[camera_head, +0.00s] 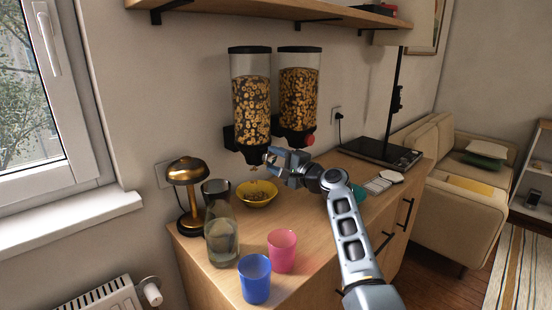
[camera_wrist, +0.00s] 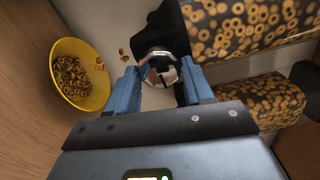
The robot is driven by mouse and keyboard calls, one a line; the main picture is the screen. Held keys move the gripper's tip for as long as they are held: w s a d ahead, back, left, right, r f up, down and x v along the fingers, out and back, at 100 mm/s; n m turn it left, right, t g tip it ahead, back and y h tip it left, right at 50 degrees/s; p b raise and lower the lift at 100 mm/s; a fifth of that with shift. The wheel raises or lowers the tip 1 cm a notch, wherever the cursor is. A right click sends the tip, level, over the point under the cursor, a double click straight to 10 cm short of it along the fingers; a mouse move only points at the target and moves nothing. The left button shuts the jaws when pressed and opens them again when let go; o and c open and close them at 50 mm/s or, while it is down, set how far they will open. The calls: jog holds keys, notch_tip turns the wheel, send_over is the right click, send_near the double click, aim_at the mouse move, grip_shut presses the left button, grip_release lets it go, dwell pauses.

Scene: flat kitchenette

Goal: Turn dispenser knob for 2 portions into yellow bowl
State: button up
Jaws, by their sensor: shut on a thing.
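Two clear dispensers filled with ring cereal hang on the wall: the left dispenser (camera_head: 251,95) and the right dispenser (camera_head: 299,90). My gripper (camera_head: 268,157) is shut on the left dispenser's knob, a shiny round knob (camera_wrist: 160,68) between the fingertips in the wrist view. The yellow bowl (camera_head: 257,194) sits on the counter below the left dispenser. In the wrist view the yellow bowl (camera_wrist: 95,88) holds some cereal rings. A few loose rings (camera_wrist: 124,54) show between the bowl and the dispenser, seemingly in the air. The right dispenser has a red knob (camera_head: 309,139).
A pink cup (camera_head: 282,250) and a blue cup (camera_head: 254,278) stand near the front. A shelf (camera_head: 270,12) is above.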

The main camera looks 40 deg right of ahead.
dwell(0.5)
jog(key=o, duration=1)
jog(key=shift+o, duration=0.2)
jog(key=s, duration=0.8)
jog(key=shift+d+b, duration=0.2)
jog(key=shift+b, duration=0.15)
jog(key=shift+w+f, duration=0.1)
